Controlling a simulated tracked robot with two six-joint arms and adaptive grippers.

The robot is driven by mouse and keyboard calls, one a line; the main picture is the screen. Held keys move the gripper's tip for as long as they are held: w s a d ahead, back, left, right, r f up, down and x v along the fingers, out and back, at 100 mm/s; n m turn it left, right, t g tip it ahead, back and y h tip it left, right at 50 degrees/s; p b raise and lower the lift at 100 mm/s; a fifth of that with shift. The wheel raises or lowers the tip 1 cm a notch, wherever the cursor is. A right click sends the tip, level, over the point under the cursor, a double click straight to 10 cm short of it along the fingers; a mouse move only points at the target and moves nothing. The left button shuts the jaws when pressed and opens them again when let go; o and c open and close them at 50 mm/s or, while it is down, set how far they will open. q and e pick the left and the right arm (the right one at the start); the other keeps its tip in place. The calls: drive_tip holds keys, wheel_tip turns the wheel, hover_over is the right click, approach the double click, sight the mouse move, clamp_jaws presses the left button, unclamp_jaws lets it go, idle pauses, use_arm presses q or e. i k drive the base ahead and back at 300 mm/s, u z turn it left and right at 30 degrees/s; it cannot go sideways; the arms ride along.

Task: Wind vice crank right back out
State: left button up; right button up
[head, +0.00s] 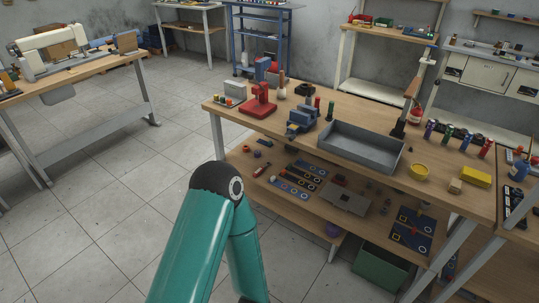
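A small blue vice-like device (301,121) stands on the wooden workbench, left of the grey tray. Its crank is too small to make out, so I cannot tell how far it is wound. A teal arm of mine rises from the bottom of the head view, bent at a dark elbow joint, in front of the bench's left end. Neither of my grippers shows in this view.
The workbench (447,188) also carries a red press-like tool (260,104), a grey tray (361,149), a yellow ring (419,172) and a yellow block (476,179). A lower shelf holds small parts. Tiled floor is clear to the left.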

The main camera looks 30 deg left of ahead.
sight(288, 134)
drive_tip(key=u, duration=0.25)
drive_tip(key=k, duration=0.25)
drive_tip(key=z, duration=1)
drive_tip(key=i, duration=0.1)
drive_tip(key=u, duration=2.4)
drive_tip(key=i, duration=1)
drive_tip(key=z, duration=0.2)
drive_tip(key=k, duration=0.8)
drive_tip(key=u, duration=0.25)
drive_tip(key=i, duration=0.8)
drive_tip(key=z, duration=0.1)
